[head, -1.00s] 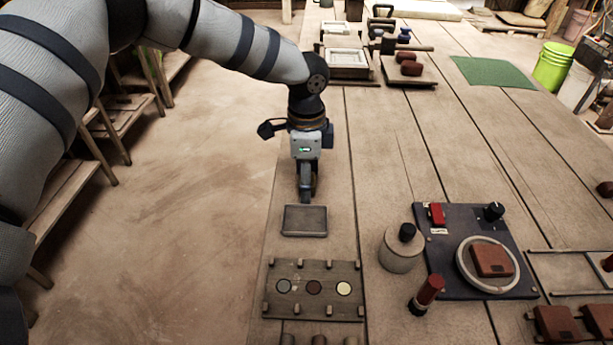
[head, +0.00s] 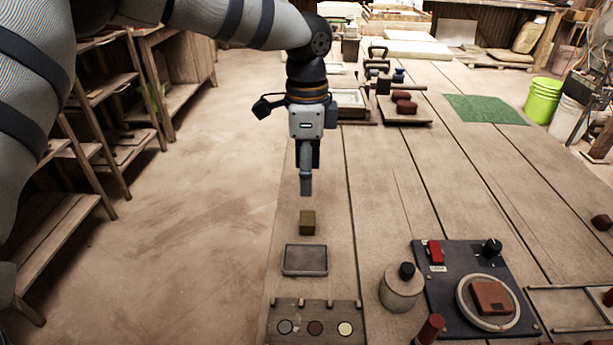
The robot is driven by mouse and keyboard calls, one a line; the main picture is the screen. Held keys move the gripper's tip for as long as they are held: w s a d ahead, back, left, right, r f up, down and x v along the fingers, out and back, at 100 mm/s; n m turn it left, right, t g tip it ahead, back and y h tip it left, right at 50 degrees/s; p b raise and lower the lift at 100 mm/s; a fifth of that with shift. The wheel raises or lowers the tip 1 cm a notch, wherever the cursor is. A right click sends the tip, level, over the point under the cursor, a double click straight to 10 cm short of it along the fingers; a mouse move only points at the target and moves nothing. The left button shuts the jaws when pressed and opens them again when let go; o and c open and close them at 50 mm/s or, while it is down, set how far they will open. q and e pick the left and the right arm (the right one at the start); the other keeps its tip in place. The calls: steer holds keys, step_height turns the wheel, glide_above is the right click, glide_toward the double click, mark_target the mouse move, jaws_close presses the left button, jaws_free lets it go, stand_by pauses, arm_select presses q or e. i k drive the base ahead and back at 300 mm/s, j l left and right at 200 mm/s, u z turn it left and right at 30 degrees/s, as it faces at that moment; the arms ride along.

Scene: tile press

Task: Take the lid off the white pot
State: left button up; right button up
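The white pot (head: 401,293) is a squat, pale cylinder on the table, right of centre in the head view. Its lid sits on top with a black knob (head: 407,270). My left gripper (head: 306,188) points down above a small olive block (head: 307,223), to the upper left of the pot and well apart from it. Its fingers show edge-on, so I cannot tell how far apart they are. Nothing shows hanging below the fingertips. My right gripper is not in view.
A shallow grey tray (head: 305,261) and a board (head: 314,311) with three coloured discs lie left of the pot. A dark panel (head: 447,262) with a ring and brown tile stands close on its right. A red-topped tool (head: 430,328) is in front. Table behind the pot is clear.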

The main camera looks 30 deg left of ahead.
mark_target(404, 278)
steer(key=k+j, duration=0.25)
steer(key=k, duration=0.2)
steer(key=k+j, duration=0.25)
steer(key=k, duration=0.25)
